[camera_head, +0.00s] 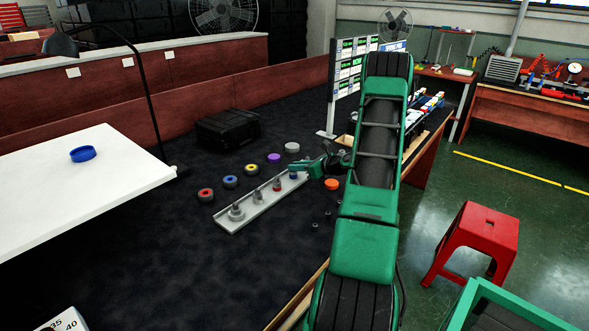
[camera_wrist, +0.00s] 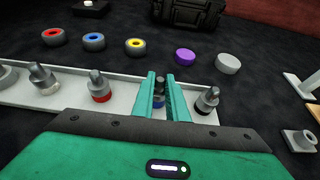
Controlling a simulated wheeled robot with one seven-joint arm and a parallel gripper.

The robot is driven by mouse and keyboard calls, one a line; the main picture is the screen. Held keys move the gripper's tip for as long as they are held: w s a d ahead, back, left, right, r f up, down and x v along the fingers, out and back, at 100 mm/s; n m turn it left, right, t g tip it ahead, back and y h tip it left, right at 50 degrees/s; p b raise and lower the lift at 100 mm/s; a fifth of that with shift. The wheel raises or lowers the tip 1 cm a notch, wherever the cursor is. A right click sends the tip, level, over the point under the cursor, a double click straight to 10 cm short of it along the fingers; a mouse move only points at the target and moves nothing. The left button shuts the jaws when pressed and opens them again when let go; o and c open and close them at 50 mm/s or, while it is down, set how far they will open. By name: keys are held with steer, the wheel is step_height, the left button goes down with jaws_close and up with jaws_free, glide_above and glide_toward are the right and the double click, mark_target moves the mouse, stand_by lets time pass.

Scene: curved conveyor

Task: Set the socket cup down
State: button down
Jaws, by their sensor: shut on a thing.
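My gripper (camera_wrist: 165,78) is shut on a dark socket cup with a blue band (camera_wrist: 158,101), which shows between the two green fingers. The fingers hide much of it. It stands about upright at the grey tray (camera_wrist: 125,100), between a red-banded socket (camera_wrist: 100,90) and a black-banded socket (camera_wrist: 207,101). I cannot tell whether its base touches the tray. In the head view my gripper (camera_head: 304,168) is at the far end of the tray (camera_head: 262,200), with the blue band (camera_head: 293,174) just below it.
Coloured rings lie behind the tray: red (camera_wrist: 52,37), blue (camera_wrist: 94,41), yellow (camera_wrist: 135,46), purple (camera_wrist: 184,57) and grey (camera_wrist: 228,63). An orange disc (camera_head: 331,184) lies right of the tray. A black case (camera_head: 228,129) stands farther back.

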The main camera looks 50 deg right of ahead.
steer(key=c, duration=1.7)
jaws_free()
steer(key=shift+f, duration=0.1)
steer(key=shift+c, duration=0.2)
steer(key=a+v, duration=0.1)
steer(key=v, duration=1)
steer(key=s+a+r+n+g, duration=0.1)
steer(key=a+r+n+g, duration=0.15)
steer(key=a+n, duration=0.3)
steer(key=s+a+r+n+g+y, duration=0.1)
steer(key=s+a+n+g, duration=0.15)
steer(key=a+n, duration=0.35)
steer(key=a+r+n+g, duration=0.1)
steer(key=a+n+g, duration=0.25)
steer(key=a, duration=0.45)
steer(key=s+a+r+n+g, duration=0.1)
steer(key=s+a+r+n, duration=0.1)
steer(key=s+a+n, duration=0.2)
steer(key=s+a+r+n+g+h, duration=0.1)
steer(key=s+a+n, duration=0.3)
steer(key=s, duration=0.7)
steer(key=s+a+r+n+g+h, duration=0.1)
steer(key=s+a+r+n+g, duration=0.2)
steer(key=s, duration=0.4)
steer(key=a+r+n, duration=0.1)
steer(key=n, duration=0.1)
steer(key=shift+s+n, duration=0.25)
steer(key=shift+n, duration=0.05)
